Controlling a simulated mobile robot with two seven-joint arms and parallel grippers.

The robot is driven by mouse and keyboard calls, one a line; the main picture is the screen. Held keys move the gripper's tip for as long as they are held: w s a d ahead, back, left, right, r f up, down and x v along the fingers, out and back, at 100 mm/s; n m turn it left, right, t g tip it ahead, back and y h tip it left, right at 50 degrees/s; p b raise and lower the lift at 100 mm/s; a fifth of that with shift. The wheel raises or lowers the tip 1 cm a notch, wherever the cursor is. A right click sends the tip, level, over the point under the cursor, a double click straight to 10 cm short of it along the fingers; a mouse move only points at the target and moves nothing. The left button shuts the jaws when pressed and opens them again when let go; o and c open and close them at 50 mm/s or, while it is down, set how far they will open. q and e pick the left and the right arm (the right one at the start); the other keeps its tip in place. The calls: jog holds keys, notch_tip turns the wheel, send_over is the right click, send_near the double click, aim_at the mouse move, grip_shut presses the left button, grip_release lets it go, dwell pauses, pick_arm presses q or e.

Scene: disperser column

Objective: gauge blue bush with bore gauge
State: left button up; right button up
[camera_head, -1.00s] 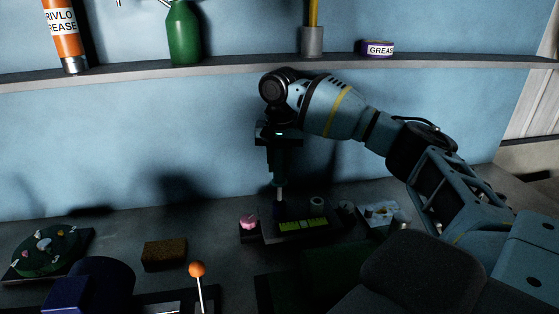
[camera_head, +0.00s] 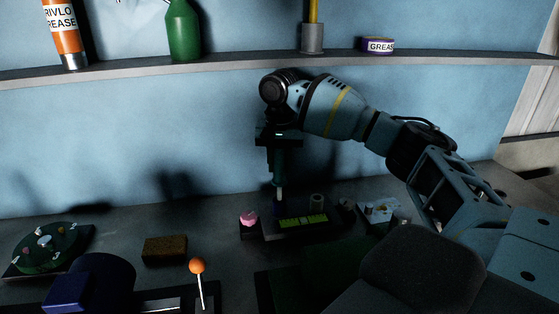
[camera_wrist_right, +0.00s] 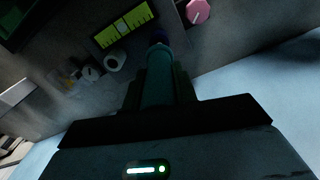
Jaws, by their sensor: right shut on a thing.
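My right gripper (camera_head: 278,172) points down over the dark stand at the back of the bench and is shut on the bore gauge (camera_head: 279,190), a teal handle with a pale lower tip. In the right wrist view the teal gauge handle (camera_wrist_right: 158,80) runs between the fingers. The blue bush (camera_wrist_right: 160,38) shows as a dark blue patch at the gauge's far end; how deep the tip sits in it I cannot tell. A pale ring-shaped bush (camera_head: 317,201) stands to its right, behind a yellow-green marked strip (camera_head: 303,221).
A pink knob (camera_head: 249,219) sits left of the stand. A brown sponge block (camera_head: 165,249), an orange ball on a stick (camera_head: 197,266) and a green round disc (camera_head: 45,248) are to the left. A shelf (camera_head: 230,65) with a green bottle (camera_head: 183,32) and grease tins runs above.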

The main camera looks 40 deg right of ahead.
jog(key=shift+f, duration=1.35)
dwell(0.8)
jog(key=shift+r, duration=0.15)
dwell(0.5)
jog(key=shift+r, duration=2.35)
